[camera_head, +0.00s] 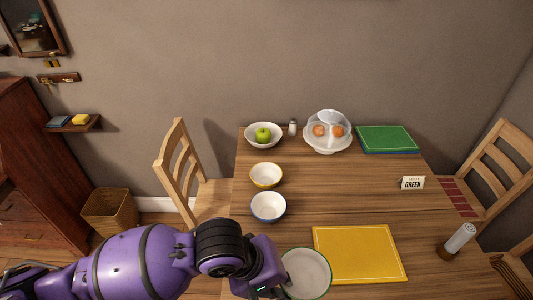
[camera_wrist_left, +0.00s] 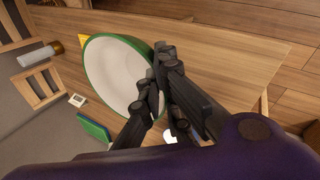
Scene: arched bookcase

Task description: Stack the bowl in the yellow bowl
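A white bowl with a green rim (camera_head: 308,270) is at the near edge of the table, left of the yellow mat. My left gripper (camera_head: 275,291) is at its left side in the head view. In the left wrist view, the bowl (camera_wrist_left: 112,75) looks tilted, and the gripper (camera_wrist_left: 158,75) has its fingers closed together at the rim, gripping it. The yellow bowl (camera_head: 266,181), white inside with a yellow rim, stands empty on the table, farther back. A blue-rimmed bowl (camera_head: 268,214) stands just in front of it. My right gripper is not in view.
The yellow mat (camera_head: 360,254) lies at the near right. A small sign (camera_head: 412,183) stands right. The table's middle is clear.

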